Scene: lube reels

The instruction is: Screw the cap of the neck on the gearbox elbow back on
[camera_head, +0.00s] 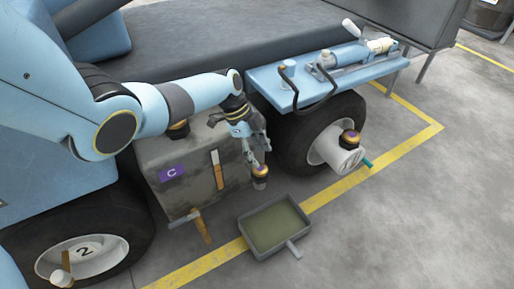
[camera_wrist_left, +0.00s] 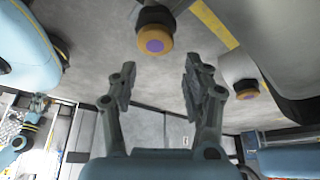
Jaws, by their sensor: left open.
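A cap with a purple top and orange band (camera_head: 260,171) sits on a short grey neck low at the right end of the grey gearbox housing (camera_head: 190,165) marked C. My left gripper (camera_head: 257,154) is open just above this cap, with nothing between its fingers. In the left wrist view, a purple-topped orange cap (camera_wrist_left: 154,42) shows beyond the open fingertips (camera_wrist_left: 160,72), apart from them. Similar caps show on the wheel hub (camera_head: 349,138) and behind my left arm (camera_head: 178,129). I cannot tell how tightly any cap is seated.
A blue shelf (camera_head: 262,83) with tools juts out above the right tyre (camera_head: 284,135). Floor at the right is clear.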

